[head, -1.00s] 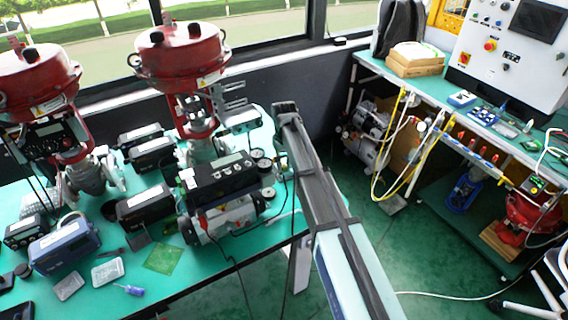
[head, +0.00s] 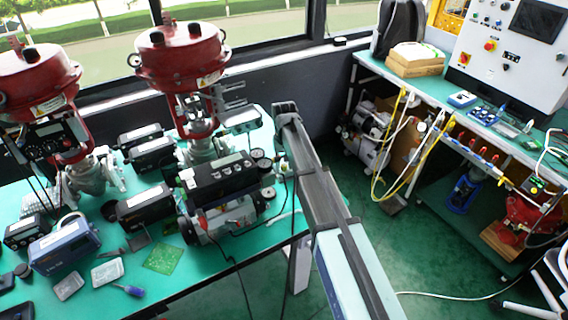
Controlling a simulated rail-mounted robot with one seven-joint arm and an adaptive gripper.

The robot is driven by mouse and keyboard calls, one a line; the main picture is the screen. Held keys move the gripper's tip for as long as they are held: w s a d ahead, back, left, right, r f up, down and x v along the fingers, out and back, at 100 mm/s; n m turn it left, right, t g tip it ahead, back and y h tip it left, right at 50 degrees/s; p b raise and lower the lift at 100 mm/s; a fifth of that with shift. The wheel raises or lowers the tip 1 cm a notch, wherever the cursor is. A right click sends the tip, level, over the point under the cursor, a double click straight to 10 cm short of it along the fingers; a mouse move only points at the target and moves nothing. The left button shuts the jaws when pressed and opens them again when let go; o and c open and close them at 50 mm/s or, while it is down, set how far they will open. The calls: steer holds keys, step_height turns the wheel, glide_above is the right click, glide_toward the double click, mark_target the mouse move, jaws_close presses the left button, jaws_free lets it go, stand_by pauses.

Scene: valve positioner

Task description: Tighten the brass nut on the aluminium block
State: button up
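My arm (head: 330,205) reaches from the bottom edge over the right end of the green table. Its far joint (head: 285,108) is bent, and dark wrist parts hang just left of the arm, close to the gauges. I cannot make out the gripper's fingers there, nor anything held. Beside it stands a black positioner (head: 220,178) with a small display. Under it is a silvery metal body (head: 228,216), which may be the aluminium block. The brass nut is too small or hidden to make out.
Two red valve actuators (head: 182,52) (head: 38,82) stand on the table (head: 190,268). Round gauges (head: 263,165), black boxes (head: 144,205) and a blue instrument (head: 64,246) crowd it. A purple-handled screwdriver (head: 128,290) lies in front. A workbench (head: 450,103) stands right, with open floor between.

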mark_target(284, 165)
step_height(284, 165, up, 12)
stand_by(0.7)
